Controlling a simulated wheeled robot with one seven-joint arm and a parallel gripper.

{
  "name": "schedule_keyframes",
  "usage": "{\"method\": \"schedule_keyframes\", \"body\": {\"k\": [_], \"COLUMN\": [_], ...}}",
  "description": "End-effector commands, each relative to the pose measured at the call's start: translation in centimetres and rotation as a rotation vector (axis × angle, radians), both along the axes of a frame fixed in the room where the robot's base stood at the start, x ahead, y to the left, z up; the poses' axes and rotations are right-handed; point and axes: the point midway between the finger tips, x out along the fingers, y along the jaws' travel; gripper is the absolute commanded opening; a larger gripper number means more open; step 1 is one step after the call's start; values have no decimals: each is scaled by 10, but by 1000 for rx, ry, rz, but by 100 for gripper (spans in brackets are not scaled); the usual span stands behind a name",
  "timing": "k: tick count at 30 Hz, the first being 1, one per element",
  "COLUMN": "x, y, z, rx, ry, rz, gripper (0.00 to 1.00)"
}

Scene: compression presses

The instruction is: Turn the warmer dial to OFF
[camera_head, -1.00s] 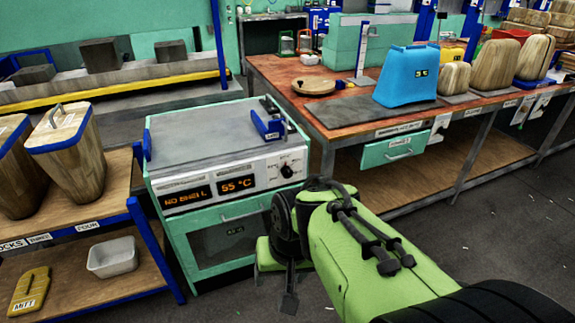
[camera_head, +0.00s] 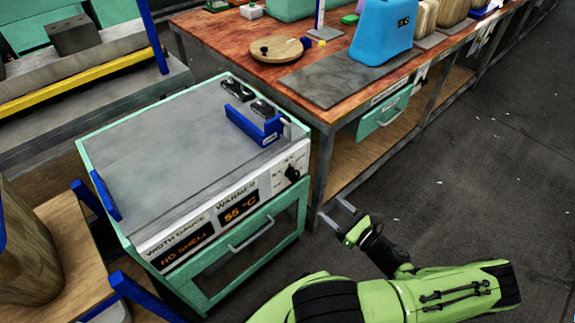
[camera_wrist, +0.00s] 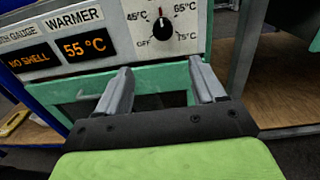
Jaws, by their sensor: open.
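The warmer dial (camera_head: 292,174) is a black knob on the white front panel of the warmer (camera_head: 130,150), near its right end. It also shows in the wrist view (camera_wrist: 163,27), with marks around it including OFF, 65°C and 75°C; its red pointer line points about straight up. The warmer display (camera_wrist: 85,47) reads 55 °C. My gripper (camera_head: 336,212) is open and empty, in front of the panel and to the right of and below the dial in the head view. In the wrist view its fingers (camera_wrist: 160,82) lie below the dial, apart from it.
A gauge display (camera_wrist: 30,60) reads NO SHELL. A green door with a handle (camera_head: 250,233) is under the panel. The bench (camera_head: 330,110) with a blue container (camera_head: 382,32) stands behind right. A wooden shelf (camera_head: 75,225) is at left. Floor at right is clear.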

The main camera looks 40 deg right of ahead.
Motion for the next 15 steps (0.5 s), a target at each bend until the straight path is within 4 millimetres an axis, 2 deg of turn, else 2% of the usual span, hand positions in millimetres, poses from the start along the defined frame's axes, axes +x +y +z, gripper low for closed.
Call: {"method": "schedule_keyframes", "body": {"k": [2,5,15], "x": [0,13,97], "y": [-3,-2,2], "z": [0,-1,-4], "rx": [18,18,15], "ry": [-16,-16,-14], "rz": [-27,-23,-18], "gripper": [69,69,69]}}
